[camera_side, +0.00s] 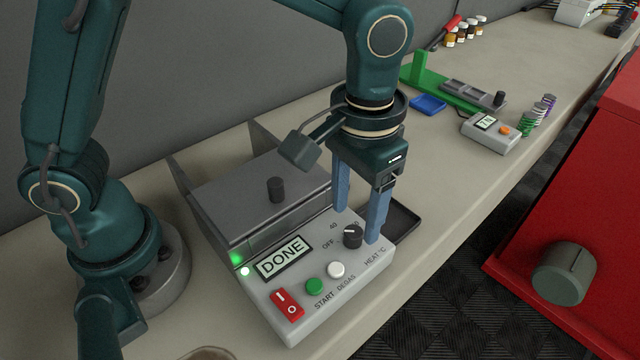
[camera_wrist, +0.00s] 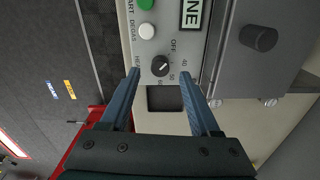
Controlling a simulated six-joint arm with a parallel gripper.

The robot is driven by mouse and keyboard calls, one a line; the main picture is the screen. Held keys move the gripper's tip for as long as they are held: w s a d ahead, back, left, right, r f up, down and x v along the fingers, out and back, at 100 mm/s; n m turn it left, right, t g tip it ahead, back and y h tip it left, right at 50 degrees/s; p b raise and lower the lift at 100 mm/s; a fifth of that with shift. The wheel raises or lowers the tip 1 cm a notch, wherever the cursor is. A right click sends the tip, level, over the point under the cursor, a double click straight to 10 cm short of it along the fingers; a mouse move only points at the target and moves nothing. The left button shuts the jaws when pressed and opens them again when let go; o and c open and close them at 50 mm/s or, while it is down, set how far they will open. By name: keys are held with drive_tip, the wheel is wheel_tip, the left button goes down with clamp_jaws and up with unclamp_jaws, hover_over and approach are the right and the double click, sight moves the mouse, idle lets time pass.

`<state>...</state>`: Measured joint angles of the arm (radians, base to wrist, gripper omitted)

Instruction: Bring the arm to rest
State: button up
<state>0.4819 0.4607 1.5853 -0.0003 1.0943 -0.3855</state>
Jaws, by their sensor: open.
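My gripper (camera_side: 358,222) is open and empty, pointing down over the control panel of a grey machine (camera_side: 322,312). Its two blue fingers stand on either side of the black heat knob (camera_side: 352,237), apart from each other. In the wrist view my gripper (camera_wrist: 164,88) also shows open, with the heat knob (camera_wrist: 160,66) between and just beyond the fingertips. I cannot tell whether a finger touches the panel. The machine's display (camera_side: 283,259) reads DONE, and a green light glows beside it. Its lid (camera_side: 240,200) is down.
The panel has a red rocker switch (camera_side: 287,304), a green button (camera_side: 314,285) and a white button (camera_side: 336,269). A dark tray (camera_side: 402,222) lies behind the fingers. Farther back are a small meter (camera_side: 490,132) and a green stand (camera_side: 420,70). A red cabinet (camera_side: 590,200) is at right.

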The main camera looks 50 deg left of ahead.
drive_tip(key=shift+r, duration=0.95)
drive_tip(key=s+a+r+n+t, duration=0.2)
drive_tip(key=a+r+t, duration=0.1)
drive_tip(key=a+r, duration=0.5)
drive_tip(key=s+a+f+t, duration=0.1)
drive_tip(key=s+a, duration=0.2)
drive_tip(key=s, duration=0.2)
drive_tip(key=s+a+f+t, duration=0.1)
drive_tip(key=s+a, duration=0.1)
drive_tip(key=shift+s+a+f+t, duration=0.25)
drive_tip(key=shift+a+f+t, duration=0.05)
drive_tip(key=shift+a+f, duration=0.05)
drive_tip(key=shift+w+m, duration=0.1)
drive_tip(key=shift+m, duration=0.3)
